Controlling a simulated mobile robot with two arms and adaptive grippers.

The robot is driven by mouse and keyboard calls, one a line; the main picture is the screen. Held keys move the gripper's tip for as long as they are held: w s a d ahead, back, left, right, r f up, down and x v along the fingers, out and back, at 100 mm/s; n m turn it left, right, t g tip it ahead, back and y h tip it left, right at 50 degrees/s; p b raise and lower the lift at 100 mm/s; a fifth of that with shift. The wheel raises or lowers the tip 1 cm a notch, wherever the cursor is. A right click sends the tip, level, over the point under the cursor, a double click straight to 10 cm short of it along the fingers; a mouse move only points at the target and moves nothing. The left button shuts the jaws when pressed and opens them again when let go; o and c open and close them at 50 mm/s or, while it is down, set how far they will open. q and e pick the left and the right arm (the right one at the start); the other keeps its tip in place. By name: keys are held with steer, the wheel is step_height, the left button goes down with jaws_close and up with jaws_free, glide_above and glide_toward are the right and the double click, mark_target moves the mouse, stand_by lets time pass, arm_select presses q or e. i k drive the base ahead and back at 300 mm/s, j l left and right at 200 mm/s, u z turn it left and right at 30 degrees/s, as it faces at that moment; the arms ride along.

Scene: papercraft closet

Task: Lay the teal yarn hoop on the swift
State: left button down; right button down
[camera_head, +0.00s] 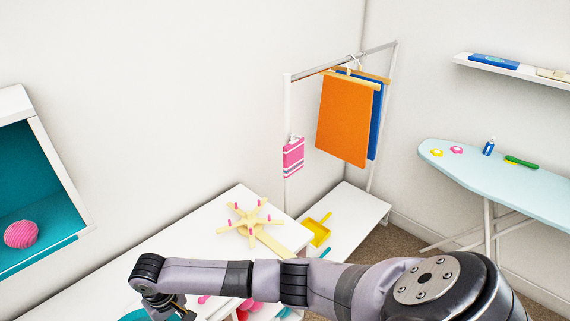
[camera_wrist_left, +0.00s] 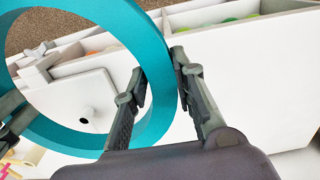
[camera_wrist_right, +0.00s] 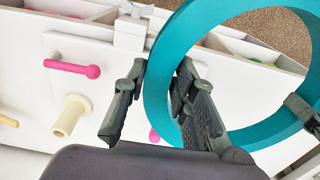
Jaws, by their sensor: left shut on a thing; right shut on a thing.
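The teal yarn hoop (camera_wrist_left: 160,55) is a flat, wide ring. My left gripper (camera_wrist_left: 160,85) is shut on one side of its band. My right gripper (camera_wrist_right: 158,80) is shut on another side of the hoop (camera_wrist_right: 165,100). In the head view only a sliver of the hoop (camera_head: 135,315) shows at the bottom edge, beside my right gripper (camera_head: 180,308). The left gripper is out of the head view. The swift (camera_head: 250,220), a pale yellow star with pink pegs, sits on the white table, farther back and right of the hoop.
The white table (camera_head: 185,232) has open compartments near my arm. A yellow dustpan (camera_head: 317,229) lies on a low white shelf right of it. A clothes rack (camera_head: 287,110) with orange and blue pieces stands behind. A teal-lined cubby (camera_head: 40,185) holds a pink yarn ball (camera_head: 21,235).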

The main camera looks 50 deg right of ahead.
mark_target(248, 217)
steer(key=k+l, duration=0.15)
steer(key=l, duration=0.3)
steer(key=k+l, duration=0.1)
steer(key=l, duration=0.3)
steer(key=k+l, duration=0.15)
steer(key=l, duration=0.3)
steer(key=k+l, duration=0.1)
steer(key=l, duration=0.35)
steer(key=k+l, duration=0.15)
steer(key=l, duration=0.25)
steer(key=k+l, duration=0.1)
steer(key=l, duration=0.35)
steer(key=i, duration=1.4)
